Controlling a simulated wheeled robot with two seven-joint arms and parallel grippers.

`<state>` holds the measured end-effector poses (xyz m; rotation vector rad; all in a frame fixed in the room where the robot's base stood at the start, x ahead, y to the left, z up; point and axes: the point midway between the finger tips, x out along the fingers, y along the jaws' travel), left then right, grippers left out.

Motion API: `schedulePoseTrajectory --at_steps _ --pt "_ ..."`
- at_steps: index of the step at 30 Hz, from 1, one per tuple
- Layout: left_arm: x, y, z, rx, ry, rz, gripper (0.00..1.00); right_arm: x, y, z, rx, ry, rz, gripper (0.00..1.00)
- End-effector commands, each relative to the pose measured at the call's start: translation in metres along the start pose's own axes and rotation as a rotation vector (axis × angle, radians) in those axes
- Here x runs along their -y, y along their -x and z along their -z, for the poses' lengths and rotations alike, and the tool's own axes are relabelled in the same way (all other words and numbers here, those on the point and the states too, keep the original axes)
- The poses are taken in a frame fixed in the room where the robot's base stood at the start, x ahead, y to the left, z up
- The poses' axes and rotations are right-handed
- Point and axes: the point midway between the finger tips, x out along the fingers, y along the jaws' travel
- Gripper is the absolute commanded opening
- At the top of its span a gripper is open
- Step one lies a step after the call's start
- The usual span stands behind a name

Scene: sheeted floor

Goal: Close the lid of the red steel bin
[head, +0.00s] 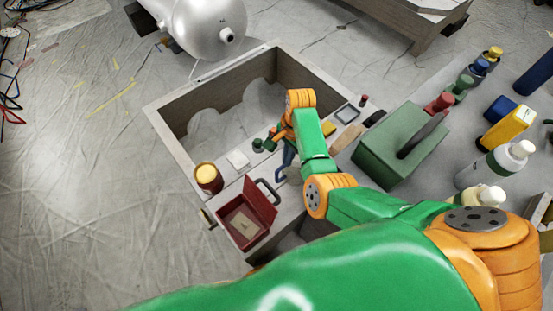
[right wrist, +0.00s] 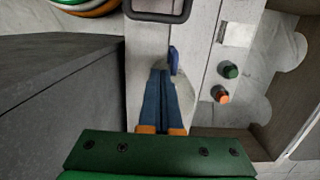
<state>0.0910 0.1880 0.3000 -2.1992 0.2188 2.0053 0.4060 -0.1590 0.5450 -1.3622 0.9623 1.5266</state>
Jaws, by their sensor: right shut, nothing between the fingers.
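The red steel bin (head: 241,224) is a small open box on the light worktop at the lower middle of the head view. Its red lid (head: 260,203) stands raised at the bin's right side, with a dark handle loop (head: 268,190) on it. A dark handle loop (right wrist: 160,8) also shows at the top edge of the right wrist view. My right gripper (head: 283,170) points down beside the handle, with no clear contact. Its blue fingers are together and empty in the right wrist view (right wrist: 163,80). My left gripper is not in view.
A red jar with a yellow top (head: 208,178) stands left of the bin. Green (right wrist: 230,71) and orange (right wrist: 221,94) knobs sit near my fingers. A large recess opens in the worktop (head: 160,118). A green box (head: 400,145) and several bottles stand to the right.

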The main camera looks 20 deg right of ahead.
Motion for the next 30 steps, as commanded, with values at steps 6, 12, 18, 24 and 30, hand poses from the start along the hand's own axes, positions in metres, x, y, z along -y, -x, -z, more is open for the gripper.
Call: schedulePoseTrajectory --at_steps 6,12,18,24,30 --pt "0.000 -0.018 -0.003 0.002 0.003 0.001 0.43 -0.001 -0.033 0.000 0.001 0.001 -0.003 0.00" --pt "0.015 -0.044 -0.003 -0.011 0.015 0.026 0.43 -0.001 -0.080 0.001 0.001 0.002 -0.003 0.00" --pt "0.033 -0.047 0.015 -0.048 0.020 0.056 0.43 0.000 -0.095 -0.012 0.001 0.003 0.001 0.00" --pt "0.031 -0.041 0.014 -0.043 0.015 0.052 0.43 -0.001 -0.087 -0.034 0.001 0.002 0.001 0.00" --pt "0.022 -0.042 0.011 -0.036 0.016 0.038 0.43 -0.001 -0.086 -0.038 0.000 0.001 0.001 0.00"
